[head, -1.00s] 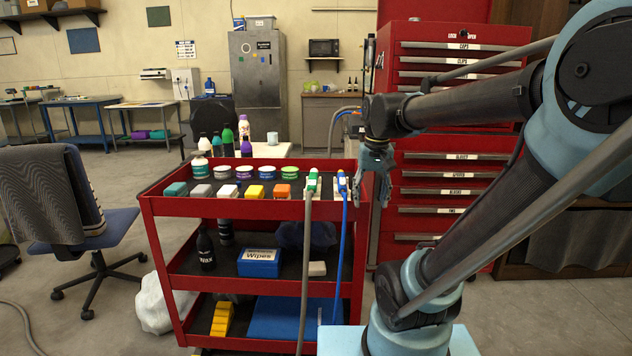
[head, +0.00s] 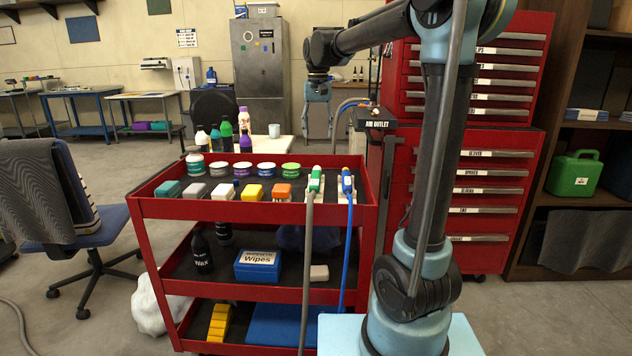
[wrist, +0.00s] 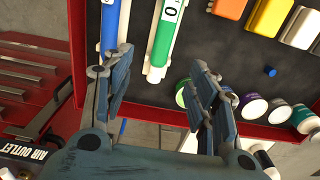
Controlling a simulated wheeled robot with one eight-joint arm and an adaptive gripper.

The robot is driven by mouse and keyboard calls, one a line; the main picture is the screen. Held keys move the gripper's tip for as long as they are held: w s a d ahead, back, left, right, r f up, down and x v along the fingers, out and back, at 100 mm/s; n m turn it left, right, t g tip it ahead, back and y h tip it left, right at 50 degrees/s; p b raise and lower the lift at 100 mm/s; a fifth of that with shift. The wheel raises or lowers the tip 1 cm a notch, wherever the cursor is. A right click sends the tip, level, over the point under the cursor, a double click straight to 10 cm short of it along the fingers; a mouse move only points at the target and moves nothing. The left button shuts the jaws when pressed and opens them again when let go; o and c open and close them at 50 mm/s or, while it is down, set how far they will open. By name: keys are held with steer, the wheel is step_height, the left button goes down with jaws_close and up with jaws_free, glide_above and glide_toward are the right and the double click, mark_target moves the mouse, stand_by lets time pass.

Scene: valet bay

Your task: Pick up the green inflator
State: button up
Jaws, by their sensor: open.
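The green inflator (head: 315,180) lies in a white holder at the right end of the red cart's top tray, with a grey hose hanging over the front. In the wrist view the green inflator (wrist: 166,38) shows beyond the fingertips, roughly between them and slightly left. A blue inflator (head: 347,182) lies just right of it in the head view, and left of it in the wrist view (wrist: 110,28). My gripper (head: 318,122) is open and empty, raised above the tray and pointing down. Its fingers also show in the wrist view (wrist: 150,82), apart from the inflator.
The red cart (head: 250,211) has a raised rim. Coloured blocks and several round tins (head: 243,169) sit left of the inflators. Bottles (head: 226,133) stand behind the cart. A red tool chest (head: 470,195) and an air outlet post (head: 381,124) stand right.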

glide_above(316, 175)
steer(key=f, duration=1.1)
steer(key=shift+w+d+f, duration=0.1)
steer(key=shift+d+f, duration=0.25)
steer(key=shift+f, duration=0.05)
steer(key=f, duration=0.2)
steer(key=a+f, duration=0.1)
steer(key=f, duration=0.1)
steer(key=shift+f, duration=0.1)
steer(key=shift+d+f, duration=0.1)
steer(key=shift+f, duration=0.45)
steer(key=shift+c, duration=0.3)
steer(key=c, duration=1.1)
